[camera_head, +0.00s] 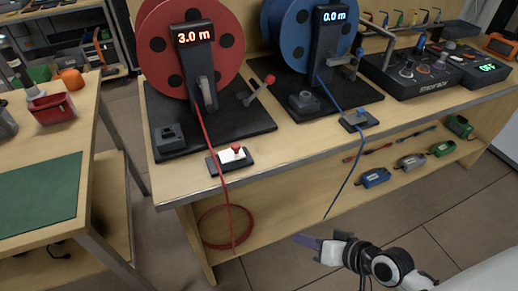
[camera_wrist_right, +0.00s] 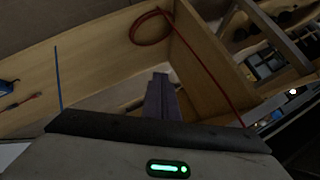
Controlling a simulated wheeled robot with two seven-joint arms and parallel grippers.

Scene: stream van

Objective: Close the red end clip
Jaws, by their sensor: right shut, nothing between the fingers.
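The red end clip (camera_head: 236,150) is a small dark base with a white block and a red knob, at the front edge of the bench below the red reel. The red cable (camera_head: 207,140) runs from the reel down by the clip's left side and hangs over the edge. I cannot tell whether the clip is open or shut on it. My right gripper (camera_head: 299,238) is shut and empty, in front of the bench, below and to the right of the clip. Its fingers also show in the right wrist view (camera_wrist_right: 160,88). My left gripper is not in view.
The red reel (camera_head: 157,47) reads 3.0 m and the blue reel (camera_head: 291,51) reads 0.0 m. A blue end clip (camera_head: 357,118) stands farther right, with a blue cable (camera_head: 350,172) hanging down. Red cable lies coiled (camera_head: 204,231) on the lower shelf. A side table with a green mat (camera_head: 38,197) stands left.

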